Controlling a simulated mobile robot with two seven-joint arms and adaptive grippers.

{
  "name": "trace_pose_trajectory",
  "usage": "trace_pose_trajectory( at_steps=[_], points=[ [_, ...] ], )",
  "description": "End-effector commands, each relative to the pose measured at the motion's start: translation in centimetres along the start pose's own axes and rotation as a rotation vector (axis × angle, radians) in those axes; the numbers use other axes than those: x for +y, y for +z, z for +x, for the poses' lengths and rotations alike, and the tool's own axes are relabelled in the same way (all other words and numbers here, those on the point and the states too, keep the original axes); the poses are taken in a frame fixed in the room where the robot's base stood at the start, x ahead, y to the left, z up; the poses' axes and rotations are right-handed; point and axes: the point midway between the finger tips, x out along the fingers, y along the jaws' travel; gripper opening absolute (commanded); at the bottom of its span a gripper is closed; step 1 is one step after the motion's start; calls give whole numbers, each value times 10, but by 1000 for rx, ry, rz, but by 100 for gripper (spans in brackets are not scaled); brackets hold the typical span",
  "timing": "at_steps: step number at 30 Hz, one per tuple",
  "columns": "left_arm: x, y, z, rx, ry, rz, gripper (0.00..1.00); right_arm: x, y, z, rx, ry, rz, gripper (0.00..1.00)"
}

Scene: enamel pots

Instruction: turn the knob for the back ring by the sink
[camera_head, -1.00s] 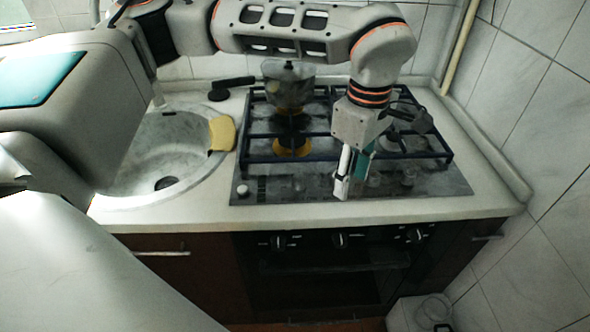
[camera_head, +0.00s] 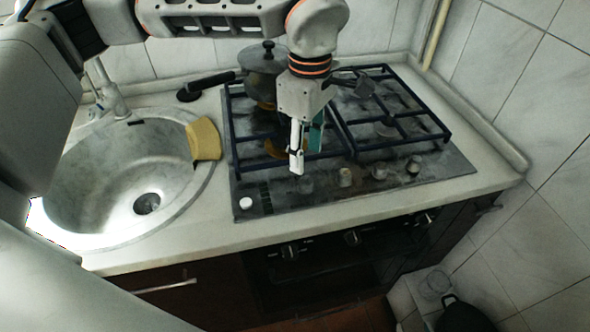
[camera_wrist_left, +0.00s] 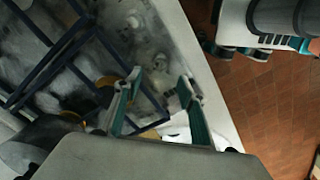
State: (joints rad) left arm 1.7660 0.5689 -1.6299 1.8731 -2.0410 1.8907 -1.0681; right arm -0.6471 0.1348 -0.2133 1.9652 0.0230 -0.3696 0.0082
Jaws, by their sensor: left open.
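The hob's front strip has a row of several small knobs, including a dim knob (camera_head: 305,185) and a paler knob (camera_head: 345,177). I cannot tell from markings which knob serves the back ring by the sink. That ring is under a lidded pot (camera_head: 262,62) at the back left. My left gripper (camera_head: 305,160) is open, pointing down above the hob's front, just behind the dim knob. It looks empty. In the left wrist view its two teal fingers (camera_wrist_left: 157,110) are spread over the hob, with a knob (camera_wrist_left: 160,62) beyond them.
The round sink (camera_head: 85,190) with a yellow sponge (camera_head: 204,139) lies left of the hob. Dark pan-support bars (camera_head: 400,120) rise over the hob behind the knobs. A white button (camera_head: 246,203) sits at the hob's front left. Oven knobs (camera_head: 353,237) are below the counter.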

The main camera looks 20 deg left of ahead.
Motion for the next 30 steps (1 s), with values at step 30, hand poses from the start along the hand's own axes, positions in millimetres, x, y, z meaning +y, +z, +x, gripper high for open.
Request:
trace_pose_trajectory(
  at_steps=[30],
  points=[
    [0, 0, 77, 0, 0, 1, 25, 3, 1, 1, 0, 3, -7, 40]
  ],
)
